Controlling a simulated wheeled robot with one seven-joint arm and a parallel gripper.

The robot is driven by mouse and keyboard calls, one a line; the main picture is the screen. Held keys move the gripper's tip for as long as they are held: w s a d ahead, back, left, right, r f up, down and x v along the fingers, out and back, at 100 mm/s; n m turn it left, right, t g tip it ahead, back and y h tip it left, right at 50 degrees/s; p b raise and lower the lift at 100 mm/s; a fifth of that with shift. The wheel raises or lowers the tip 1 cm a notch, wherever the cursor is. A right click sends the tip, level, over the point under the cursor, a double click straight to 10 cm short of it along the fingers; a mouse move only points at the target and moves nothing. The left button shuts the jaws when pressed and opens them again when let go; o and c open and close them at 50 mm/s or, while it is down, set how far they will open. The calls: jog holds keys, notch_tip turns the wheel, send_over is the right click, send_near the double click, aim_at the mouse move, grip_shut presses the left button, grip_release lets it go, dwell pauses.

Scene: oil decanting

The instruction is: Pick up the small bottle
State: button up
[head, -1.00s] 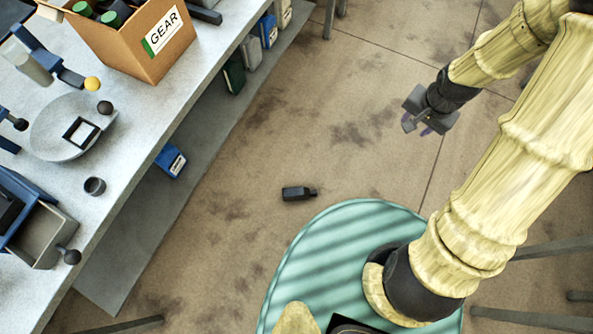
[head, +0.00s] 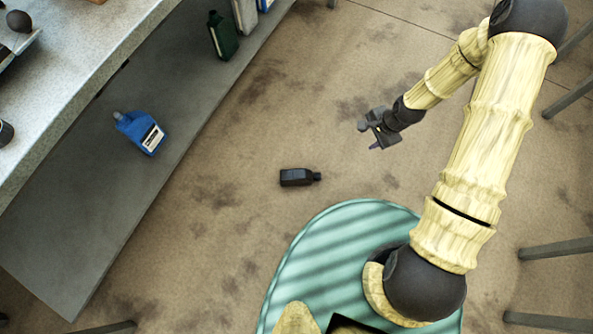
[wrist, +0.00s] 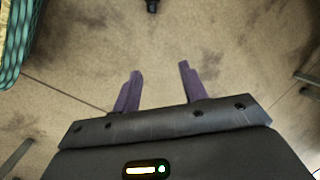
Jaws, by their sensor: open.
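A small black bottle (head: 297,177) lies on its side on the floor, near the middle of the head view, with its neck pointing right. In the wrist view a dark piece of it (wrist: 152,5) shows at the top edge; the rest is cut off. My gripper (head: 372,136) is above the floor, up and to the right of the bottle, and apart from it. In the wrist view its two purple fingers (wrist: 158,82) are spread, with only bare floor between them.
My green round base is just below the bottle. On the left stands a grey bench (head: 75,60) with a lower shelf (head: 130,200). A blue jug (head: 141,132) and a dark green bottle (head: 222,36) are on that shelf. Floor around the small bottle is clear. Metal legs (head: 555,247) stand at the right.

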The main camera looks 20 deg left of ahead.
jog(key=s+a+f+m+y+b, duration=0.1)
jog(key=f+b, duration=0.5)
jog(key=f, duration=0.6)
jog(key=s+a+f+m+y+b, duration=0.1)
jog(key=a+f+b, duration=0.4)
jog(key=f, duration=0.6)
jog(key=shift+s+f+m+g+b, duration=0.4)
jog(key=shift+s+m+b, duration=0.25)
jog(key=shift+m, duration=0.25)
jog(key=shift+w+a, duration=0.1)
jog(key=b, duration=0.8)
send_near(317, 175)
jog(key=x, duration=0.5)
